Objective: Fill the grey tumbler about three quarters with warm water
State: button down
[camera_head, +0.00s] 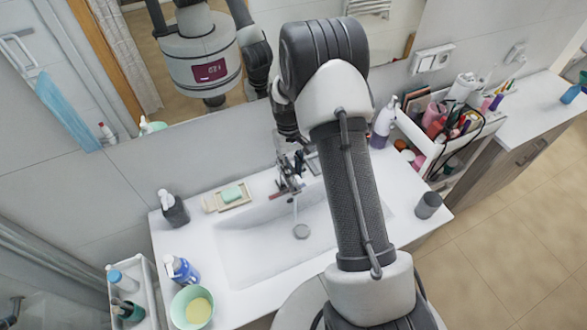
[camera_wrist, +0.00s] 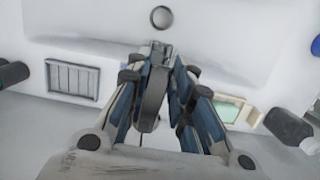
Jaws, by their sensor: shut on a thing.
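The grey tumbler (camera_head: 428,205) stands on the counter to the right of the basin, apart from my gripper. Its inside is too small to read. The faucet (camera_head: 287,182) stands at the back edge of the basin, and a thin stream of water (camera_head: 295,208) seems to fall from it toward the drain. My gripper (camera_head: 298,160) is at the top of the faucet. In the wrist view its fingers (camera_wrist: 160,75) are closed around a grey metal part of the faucet (camera_wrist: 152,100), likely the lever. The exact contact is partly hidden.
The white basin (camera_head: 245,250) has a round drain (camera_head: 301,231). A soap dish (camera_head: 228,197) and dark dispenser (camera_head: 173,208) stand to its left, with a blue bottle (camera_head: 183,270) and green bowl (camera_head: 181,301) nearer.

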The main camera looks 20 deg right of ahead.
jog(key=c, duration=1.4)
grip_release()
notch_tip(320, 180, up, 12)
jog(key=w, duration=0.2)
jog(key=shift+f, duration=0.15)
